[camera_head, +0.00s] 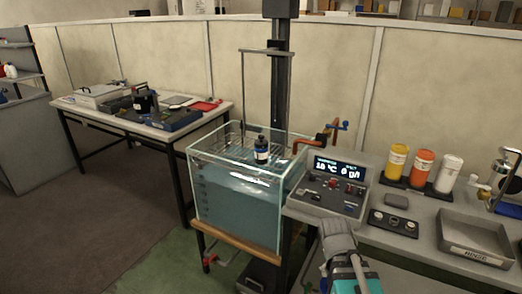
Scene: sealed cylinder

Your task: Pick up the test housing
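A small dark cylinder with a pale label (261,150) stands upright at the glass water tank (238,200), on or just above the wire rack (285,145) at its top. It may be the test housing, but I cannot confirm this. A larger black cylindrical object (146,101) sits on the left table among other equipment and could also be it. Grey and teal parts of my own arm show at the bottom centre, well in front of the tank. My gripper's fingers cannot be made out, and nothing held is visible.
A control box with a lit display (338,182) stands right of the tank. Yellow (396,160), orange (420,168) and white (447,173) containers stand behind a grey "RINSE" tray (474,238). A tall dark column rises behind the tank. Open floor lies at left.

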